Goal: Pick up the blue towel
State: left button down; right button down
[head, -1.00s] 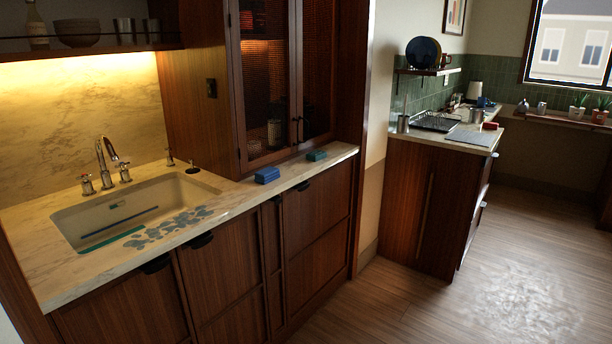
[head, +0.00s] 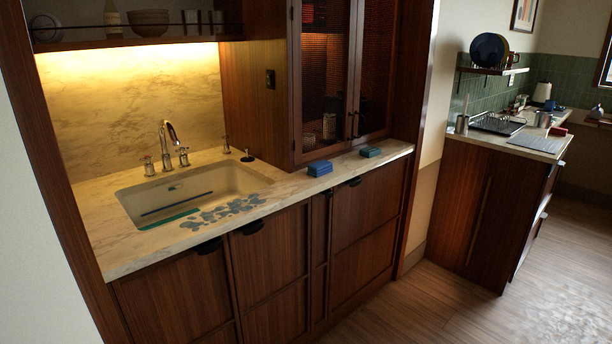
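A small blue folded bundle, which looks like the blue towel (head: 320,168), lies on the pale marble counter (head: 287,183) to the right of the sink. It sits near the counter's front edge, in front of the glass-door cabinet. Nothing covers it. Neither of my grippers is in view.
A green folded bundle (head: 371,152) lies to the right of the blue one. The sink (head: 230,177) with its tap (head: 168,133) is to the left, with bluish patches on the counter's front edge. The wooden floor (head: 440,300) at the right is clear.

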aim_at(320, 168)
jog(key=i+l, duration=0.3)
jog(key=i+l+u, duration=0.1)
jog(key=i+l, duration=0.55)
jog(key=i+l+u, duration=0.1)
jog(key=i+l, duration=0.2)
jog(key=l, duration=0.2)
jog(key=i+l+u, duration=0.1)
jog(key=i+l, duration=0.5)
jog(key=l, duration=0.2)
jog(key=i+l+u, duration=0.1)
jog(key=i+l, duration=0.15)
jog(key=l, duration=0.2)
jog(key=i+l, duration=0.3)
jog(key=l+u, duration=0.05)
jog(key=l, duration=0.05)
